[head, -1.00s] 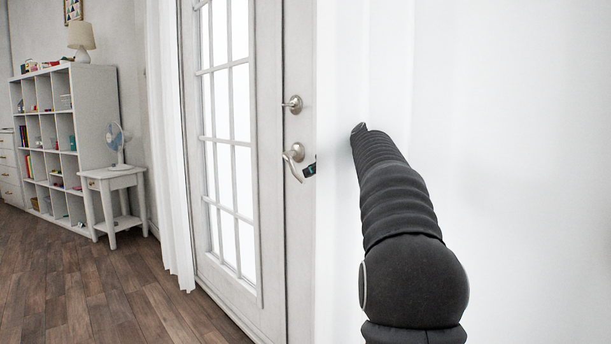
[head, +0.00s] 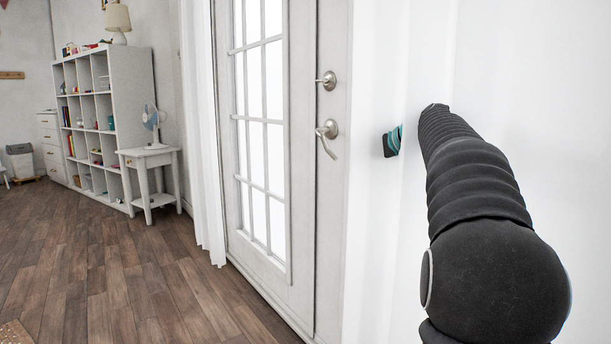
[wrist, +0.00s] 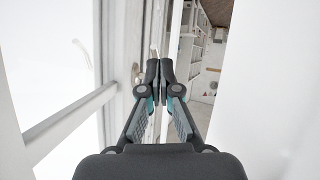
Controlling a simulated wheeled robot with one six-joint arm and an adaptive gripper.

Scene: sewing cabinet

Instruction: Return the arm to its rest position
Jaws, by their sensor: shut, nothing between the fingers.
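My arm reaches forward along the right side of the head view, against or into a white curtain (head: 385,60). Only a small dark and teal part of my gripper (head: 393,141) shows there, right of the door lever (head: 327,130); the curtain seems to hide the rest. In the wrist view my gripper (wrist: 160,70) has its two fingers together with nothing between them. The white glazed door (head: 300,200) stands left of the gripper and looks closed in the head view.
A second curtain (head: 203,140) hangs left of the door. A small white table (head: 150,158) with a fan (head: 152,118) stands beyond it, next to a white cube shelf (head: 130,85). A grey bin (head: 20,160) stands far left. The wooden floor (head: 130,260) is clear.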

